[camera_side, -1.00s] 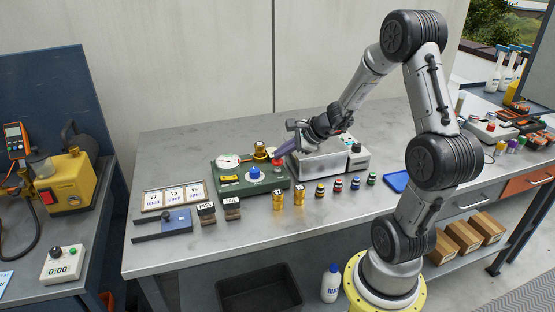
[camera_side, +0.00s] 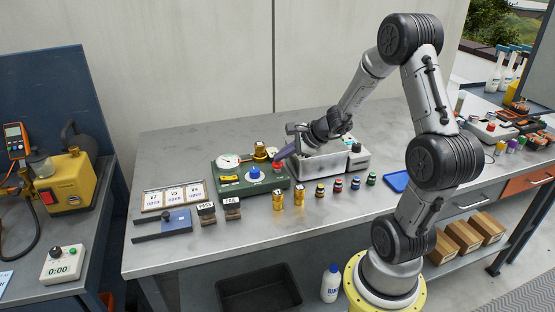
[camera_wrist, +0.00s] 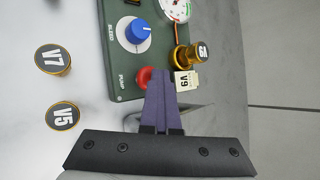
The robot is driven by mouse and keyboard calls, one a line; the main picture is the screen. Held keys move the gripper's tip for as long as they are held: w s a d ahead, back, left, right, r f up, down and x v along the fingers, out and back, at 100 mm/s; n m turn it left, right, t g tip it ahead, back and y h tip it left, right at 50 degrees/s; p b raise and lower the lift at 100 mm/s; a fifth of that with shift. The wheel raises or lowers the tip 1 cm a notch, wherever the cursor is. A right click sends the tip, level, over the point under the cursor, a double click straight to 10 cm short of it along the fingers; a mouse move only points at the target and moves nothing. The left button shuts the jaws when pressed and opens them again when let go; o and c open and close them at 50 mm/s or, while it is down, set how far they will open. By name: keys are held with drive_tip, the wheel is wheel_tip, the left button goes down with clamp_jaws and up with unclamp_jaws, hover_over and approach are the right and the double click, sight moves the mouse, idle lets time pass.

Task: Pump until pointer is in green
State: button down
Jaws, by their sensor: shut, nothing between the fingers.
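The green test unit (camera_side: 235,185) stands on the bench with a round white gauge (camera_side: 229,161), a blue BLEED knob (camera_side: 254,172) and a red PUMP button (camera_side: 276,164). In the wrist view the gauge (camera_wrist: 175,8) is cut by the top edge; red and green marks show, but I cannot read the pointer surely. The red button (camera_wrist: 144,75) is partly covered by my gripper (camera_wrist: 158,76). Its purple fingers are shut and empty, with the tips at the button. I cannot tell whether they press it. A brass valve marked V9 (camera_wrist: 188,57) sits in the unit.
Brass valves V7 (camera_wrist: 53,59) and V5 (camera_wrist: 61,115) stand in front of the unit. PASS and FAIL blocks (camera_side: 207,212) and a framed tray (camera_side: 143,200) are at left.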

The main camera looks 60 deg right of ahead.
drive_tip(key=shift+s+f, duration=0.1)
drive_tip(key=shift+f, duration=0.35)
idle(0.3)
drive_tip(key=shift+r, duration=1.7)
drive_tip(key=shift+r, duration=2.55)
